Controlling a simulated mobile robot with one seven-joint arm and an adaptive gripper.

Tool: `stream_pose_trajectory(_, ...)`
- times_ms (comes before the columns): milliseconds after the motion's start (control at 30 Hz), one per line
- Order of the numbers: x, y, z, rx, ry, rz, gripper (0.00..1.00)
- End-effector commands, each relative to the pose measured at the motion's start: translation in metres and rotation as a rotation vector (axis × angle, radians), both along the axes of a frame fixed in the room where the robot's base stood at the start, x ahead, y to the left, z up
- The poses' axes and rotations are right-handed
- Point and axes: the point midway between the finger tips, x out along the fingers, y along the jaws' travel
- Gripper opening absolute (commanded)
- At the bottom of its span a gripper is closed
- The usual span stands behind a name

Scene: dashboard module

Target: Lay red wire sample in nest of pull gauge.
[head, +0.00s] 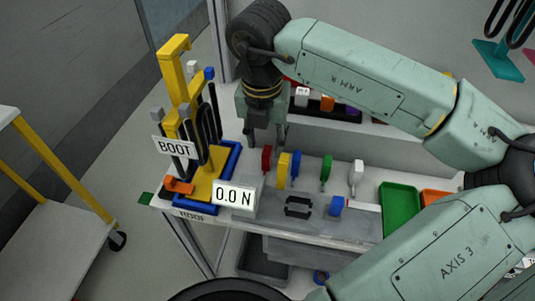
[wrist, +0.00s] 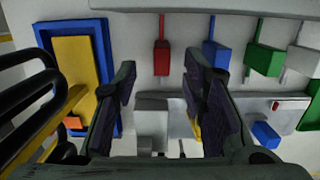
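The red wire sample (head: 266,159) stands at the left end of a row of coloured samples on the bench. In the wrist view the red sample (wrist: 161,58) shows between and beyond the two fingertips. My gripper (head: 266,138) is above the bench near it, fingers pointing down. In the wrist view my gripper (wrist: 160,68) is open with nothing between its fingers. The pull gauge (head: 243,195) appears to be the grey block behind the "0.0 N" sign; it also shows in the wrist view (wrist: 152,118). I cannot make out its nest clearly.
A yellow stand in a blue tray (head: 228,165) with upright black loops stands left of the gauge. Yellow (head: 284,170), green (head: 326,170) and white (head: 357,176) samples stand to the right. A blue block (head: 338,206) and green bin (head: 401,208) lie further right.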

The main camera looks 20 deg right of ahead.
Motion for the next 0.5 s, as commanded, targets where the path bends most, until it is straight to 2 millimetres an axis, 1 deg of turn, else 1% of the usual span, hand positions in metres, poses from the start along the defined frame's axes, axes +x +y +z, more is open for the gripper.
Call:
stream_pose_trajectory(233, 0.001, -0.001, -0.019, 0.002, 0.002, 0.002, 0.38)
stream_pose_trajectory(367, 0.001, -0.003, -0.038, 0.005, 0.003, 0.002, 0.38)
stream_pose_trajectory(400, 0.002, -0.003, -0.045, 0.004, 0.002, 0.002, 0.38)
stream_pose_trajectory(500, 0.003, -0.004, -0.057, 0.003, 0.002, 0.002, 0.38)
